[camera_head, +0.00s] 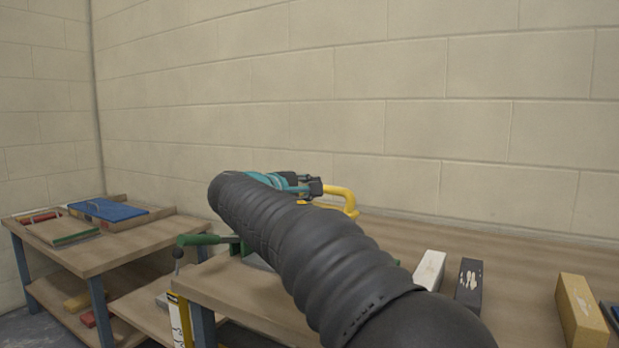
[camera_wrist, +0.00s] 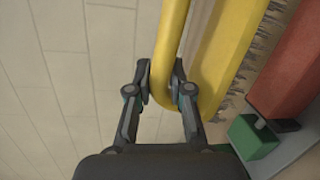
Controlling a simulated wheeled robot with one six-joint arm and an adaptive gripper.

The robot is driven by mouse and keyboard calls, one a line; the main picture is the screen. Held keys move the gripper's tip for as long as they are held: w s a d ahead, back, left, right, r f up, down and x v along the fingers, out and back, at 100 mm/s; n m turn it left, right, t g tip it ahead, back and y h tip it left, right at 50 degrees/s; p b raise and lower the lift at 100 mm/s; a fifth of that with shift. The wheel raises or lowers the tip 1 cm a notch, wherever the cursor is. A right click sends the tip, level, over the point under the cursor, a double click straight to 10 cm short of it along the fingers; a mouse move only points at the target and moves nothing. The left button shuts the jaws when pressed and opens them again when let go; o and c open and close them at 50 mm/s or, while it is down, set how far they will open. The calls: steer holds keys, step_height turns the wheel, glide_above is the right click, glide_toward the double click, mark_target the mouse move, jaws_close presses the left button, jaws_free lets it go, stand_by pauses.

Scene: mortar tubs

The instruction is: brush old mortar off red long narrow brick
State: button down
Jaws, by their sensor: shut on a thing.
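My gripper (camera_wrist: 163,85) is shut on the looped yellow handle of a brush (camera_wrist: 228,55). The red brick (camera_wrist: 292,70) is at the right edge of that view, beyond the bristles, and only partly in frame. I cannot tell whether the bristles touch it. A green clamp block (camera_wrist: 254,137) sits by its lower end. In the head view my gripper (camera_head: 314,188) and the yellow handle (camera_head: 342,196) show past my arm, which hides the brick.
A white brick (camera_head: 430,270), a dark brick with pale patches (camera_head: 468,283) and a yellow brick (camera_head: 581,309) stand on the workbench (camera_head: 520,280) at right. A second bench (camera_head: 120,248) holds a blue board (camera_head: 108,209).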

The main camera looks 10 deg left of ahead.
steer(key=shift+r, duration=1.25)
